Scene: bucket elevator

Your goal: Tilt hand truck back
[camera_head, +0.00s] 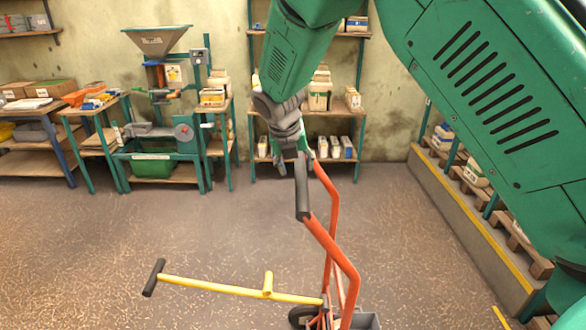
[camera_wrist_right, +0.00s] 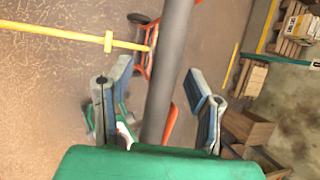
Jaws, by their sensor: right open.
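The hand truck has an orange tubular frame (camera_head: 330,245) and stands on the floor in front of me, in the lower middle of the head view. Its dark grey handle grip (camera_head: 302,190) is at the top of the frame. My right gripper (camera_head: 294,160) is at the upper end of this grip. In the right wrist view the grip (camera_wrist_right: 168,75) runs between the two spread fingers of my right gripper (camera_wrist_right: 160,105), with gaps on both sides. A yellow bar (camera_head: 215,287) with a black end reaches left from the truck's base. My left gripper is not in view.
A green machine with a hopper (camera_head: 155,42) and workbenches stand at the back left. Shelves (camera_head: 335,113) with boxes stand behind the truck. A low ledge with a yellow edge (camera_head: 470,230) runs along the right. The floor at left is clear.

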